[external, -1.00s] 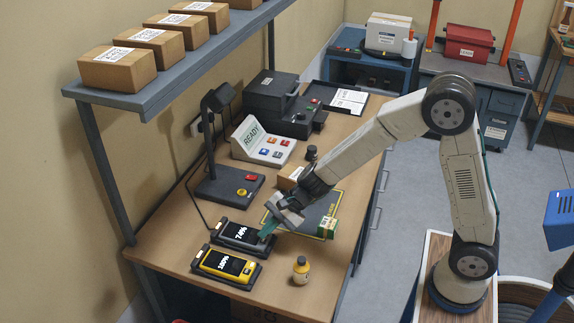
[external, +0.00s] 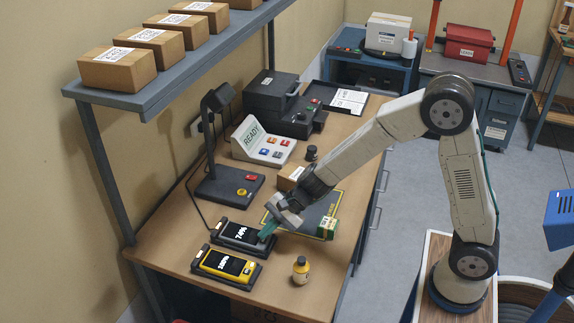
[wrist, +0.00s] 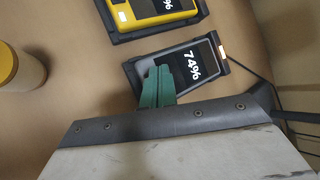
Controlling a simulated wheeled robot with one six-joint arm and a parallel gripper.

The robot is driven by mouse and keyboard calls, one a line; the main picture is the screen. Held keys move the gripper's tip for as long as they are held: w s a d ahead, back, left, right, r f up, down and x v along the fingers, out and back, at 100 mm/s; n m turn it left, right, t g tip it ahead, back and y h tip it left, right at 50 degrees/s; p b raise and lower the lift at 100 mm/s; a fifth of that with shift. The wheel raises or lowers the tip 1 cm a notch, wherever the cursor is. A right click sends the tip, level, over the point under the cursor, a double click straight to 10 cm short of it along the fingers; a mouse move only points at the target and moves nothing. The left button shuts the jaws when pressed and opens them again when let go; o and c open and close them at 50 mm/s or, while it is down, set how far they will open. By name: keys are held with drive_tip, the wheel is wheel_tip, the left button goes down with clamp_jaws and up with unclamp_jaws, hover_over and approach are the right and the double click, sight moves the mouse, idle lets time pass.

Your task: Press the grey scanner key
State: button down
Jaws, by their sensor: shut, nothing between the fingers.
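The grey scanner (external: 240,236) lies in a dark cradle on the bench, its screen reading 74%. It also shows in the wrist view (wrist: 146,61), with the screen facing up. My gripper (external: 265,236) is shut and empty, its green fingers pointing down at the near right end of the grey scanner. In the wrist view the fingertips (wrist: 158,70) overlap the end of the scanner below its screen.
A yellow scanner (external: 225,264) in its own cradle lies beside the grey one. A yellow bottle (external: 301,270) stands to the right. A black lamp stand (external: 217,188) rises behind the scanners.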

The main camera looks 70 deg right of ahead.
sight(267, 239)
drive_tip(key=shift+f, duration=0.3)
idle(0.4)
drive_tip(key=shift+r, duration=0.5)
drive_tip(key=shift+r, duration=3)
